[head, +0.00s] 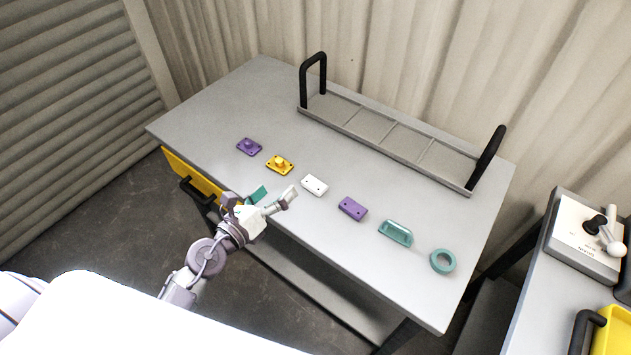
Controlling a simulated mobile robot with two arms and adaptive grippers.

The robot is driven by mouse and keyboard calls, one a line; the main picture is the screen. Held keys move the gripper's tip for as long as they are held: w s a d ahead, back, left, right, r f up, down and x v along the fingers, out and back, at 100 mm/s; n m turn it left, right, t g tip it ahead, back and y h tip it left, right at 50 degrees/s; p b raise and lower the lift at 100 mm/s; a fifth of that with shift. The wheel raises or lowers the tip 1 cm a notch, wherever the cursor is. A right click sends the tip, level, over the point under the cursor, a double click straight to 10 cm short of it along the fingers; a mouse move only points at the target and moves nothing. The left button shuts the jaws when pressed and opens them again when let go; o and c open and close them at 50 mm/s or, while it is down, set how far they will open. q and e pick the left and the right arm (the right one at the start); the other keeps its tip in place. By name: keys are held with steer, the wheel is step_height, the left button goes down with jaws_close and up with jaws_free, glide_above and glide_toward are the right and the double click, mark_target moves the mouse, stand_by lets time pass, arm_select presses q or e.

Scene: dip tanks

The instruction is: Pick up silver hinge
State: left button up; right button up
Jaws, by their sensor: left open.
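A small silver-white plate (314,185) with dark holes, which looks like the silver hinge, lies flat on the grey table, in the middle of a row of small parts. My left gripper (274,193) is open above the table's front edge, just left of the plate and apart from it. A small teal patch shows at its fingers; I cannot tell whether it is part of the gripper. My right gripper is not in view.
In the row are a purple knobbed part (249,147), a yellow knobbed part (279,166), a purple plate (353,208), a teal handle-like part (396,233) and a teal ring (443,261). A black-handled rack (417,171) stands behind. The table's left end is clear.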

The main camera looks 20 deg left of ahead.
arm_select(q)
steer(key=f+m+g, duration=0.1)
steer(key=m, duration=0.1)
steer(key=s+m+g, duration=0.1)
steer(key=m, duration=0.1)
steer(key=f+m+g, duration=0.1)
steer(key=m, duration=0.2)
steer(key=shift+s+f, duration=0.2)
steer(key=shift+f, duration=0.15)
steer(key=shift+w+a+f+m, duration=0.1)
steer(key=shift+f+m, duration=0.2)
glide_toward(315, 183)
steer(key=w, duration=0.1)
steer(key=w+f, duration=0.1)
steer(key=w, duration=0.1)
steer(key=shift+d+f+g, duration=0.2)
steer(key=shift+d+g, duration=0.05)
steer(key=shift+g, duration=0.05)
steer(key=x, duration=0.5)
steer(key=shift+w+d+r+p, duration=0.15)
steer(key=shift+w+d+p, duration=0.2)
steer(key=shift+s, duration=0.1)
steer(key=shift+r, duration=0.1)
steer(key=c, duration=1.3)
